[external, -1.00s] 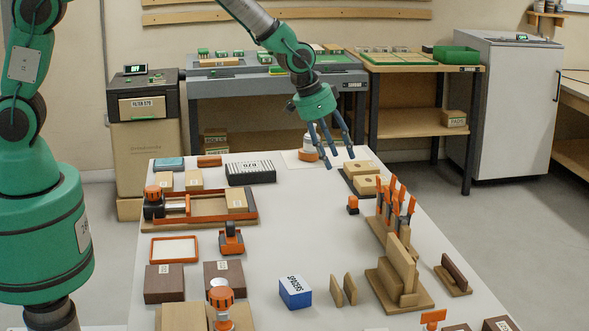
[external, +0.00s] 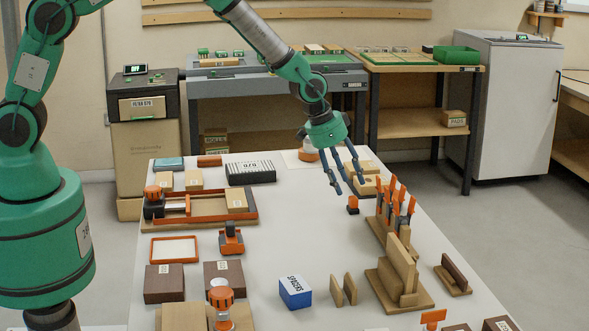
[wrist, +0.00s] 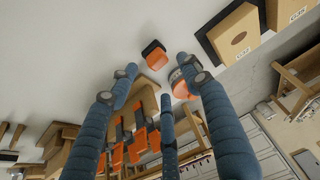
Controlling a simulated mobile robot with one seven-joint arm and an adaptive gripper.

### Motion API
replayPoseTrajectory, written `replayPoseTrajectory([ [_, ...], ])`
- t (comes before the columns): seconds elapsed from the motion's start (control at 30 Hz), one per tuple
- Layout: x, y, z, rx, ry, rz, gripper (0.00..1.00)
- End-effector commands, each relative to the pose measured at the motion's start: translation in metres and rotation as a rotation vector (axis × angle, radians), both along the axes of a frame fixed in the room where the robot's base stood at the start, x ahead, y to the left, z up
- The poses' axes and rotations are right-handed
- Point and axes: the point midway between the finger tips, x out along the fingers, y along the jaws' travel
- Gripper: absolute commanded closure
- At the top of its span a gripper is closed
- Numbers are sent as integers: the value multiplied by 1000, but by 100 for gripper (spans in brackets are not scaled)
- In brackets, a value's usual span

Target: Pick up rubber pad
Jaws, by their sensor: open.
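A small block with an orange top and a black base (external: 353,205) stands on the white table. It may be the rubber pad, but I cannot tell for sure. In the wrist view the block (wrist: 155,54) lies near the fingertips, apart from them. My gripper (external: 346,186) is open and empty, with its fingers pointing down, just above and behind the block in the external view. In the wrist view the spread fingers of my gripper (wrist: 158,76) have nothing between them.
A rack of orange-handled tools (external: 390,230) stands close on the right. Wooden blocks on a dark base (external: 367,185) are right behind the fingers. A wooden stand (external: 400,285) and a blue-and-white box (external: 295,291) are nearer. The table middle is clear.

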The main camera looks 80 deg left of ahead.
Motion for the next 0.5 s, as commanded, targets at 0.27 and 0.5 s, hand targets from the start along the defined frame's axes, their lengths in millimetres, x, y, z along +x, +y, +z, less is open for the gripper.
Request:
replayPoseTrajectory([
  [0.27,2,0,-10,0,1,0,52],
  [0.5,11,0,-37,0,0,0,52],
])
